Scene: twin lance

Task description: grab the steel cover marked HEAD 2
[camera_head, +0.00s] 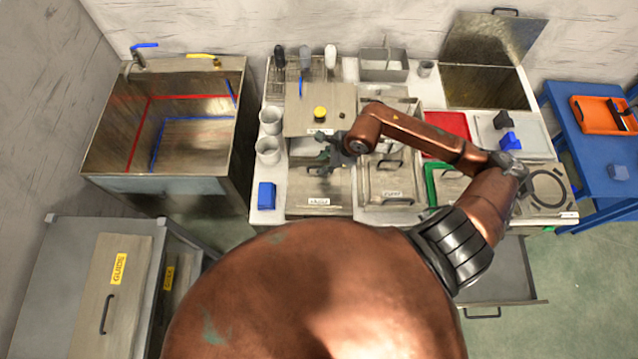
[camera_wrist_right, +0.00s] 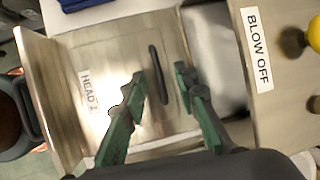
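The steel cover marked HEAD 2 (camera_wrist_right: 115,42) fills the middle of the right wrist view, with a white label and a dark bar handle (camera_wrist_right: 157,75). In the head view the cover (camera_head: 305,186) lies at the front left of the bench, its label too small to read. My right gripper (camera_wrist_right: 160,77) is open, one green finger on each side of the handle; I cannot tell whether they touch it. In the head view my right gripper (camera_head: 322,162) hangs over the cover's rear part. My left gripper is not in view.
A BLOW OFF panel (camera_wrist_right: 245,45) with a yellow button (camera_head: 320,113) borders the cover at the back. A blue block (camera_head: 267,195) and white cups (camera_head: 268,151) stand to its left. Another handled cover (camera_head: 375,185) lies to its right. A sink (camera_head: 118,160) stands further left.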

